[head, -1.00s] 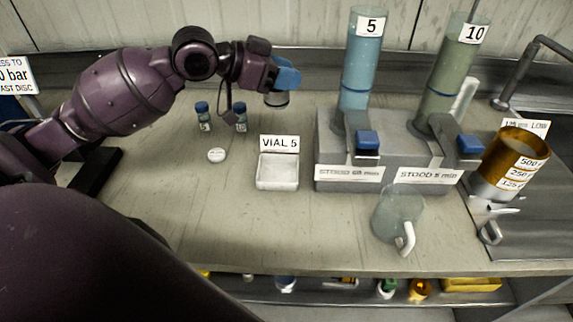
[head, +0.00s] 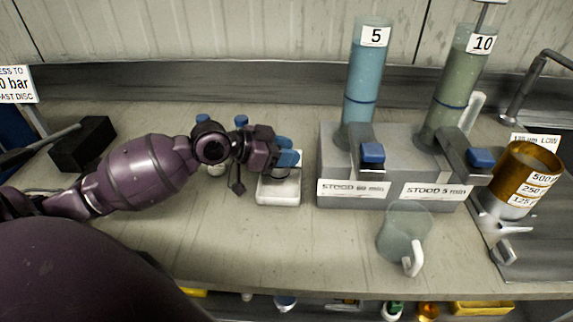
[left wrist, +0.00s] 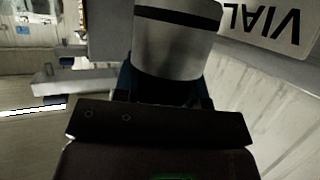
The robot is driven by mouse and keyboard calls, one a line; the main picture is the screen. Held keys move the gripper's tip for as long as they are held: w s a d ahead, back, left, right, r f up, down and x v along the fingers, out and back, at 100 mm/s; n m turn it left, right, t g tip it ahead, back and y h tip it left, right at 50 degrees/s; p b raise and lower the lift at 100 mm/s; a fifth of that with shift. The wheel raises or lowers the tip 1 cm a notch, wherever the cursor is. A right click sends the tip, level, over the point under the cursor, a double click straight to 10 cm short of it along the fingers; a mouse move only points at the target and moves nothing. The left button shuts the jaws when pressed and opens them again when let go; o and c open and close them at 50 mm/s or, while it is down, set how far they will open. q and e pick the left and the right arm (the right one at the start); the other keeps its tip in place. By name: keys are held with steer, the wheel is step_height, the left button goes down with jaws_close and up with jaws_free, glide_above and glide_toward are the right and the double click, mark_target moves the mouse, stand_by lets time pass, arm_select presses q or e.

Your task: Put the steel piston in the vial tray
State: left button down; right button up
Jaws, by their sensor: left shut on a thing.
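The steel piston (left wrist: 175,42) is a grey metal cylinder with a dark band, seen large in the left wrist view. My left gripper (head: 288,158) is shut on it, its blue fingers over the back part of the vial tray. The vial tray (head: 278,198) is a small white open box on the bench; its VIAL label is hidden behind the gripper in the head view but shows in the left wrist view (left wrist: 265,22). In the head view the gripper mostly hides the piston, and I cannot tell whether it touches the tray floor. My right gripper is not in view.
Two blue-capped vials (head: 241,121) stand behind my left arm. A grey block with blue and green cylinders (head: 362,80) stands right of the tray. A clear jug (head: 404,235) is in front of it, and a brass sieve stack (head: 526,175) is at far right.

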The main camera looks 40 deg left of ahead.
arm_select(q)
step_height(320, 180, down, 3)
steer(key=shift+r, duration=0.1)
steer(key=shift+f, duration=0.35)
steer(key=shift+f+b, duration=0.35)
steer(key=shift+b, duration=0.05)
steer(key=shift+f, duration=0.1)
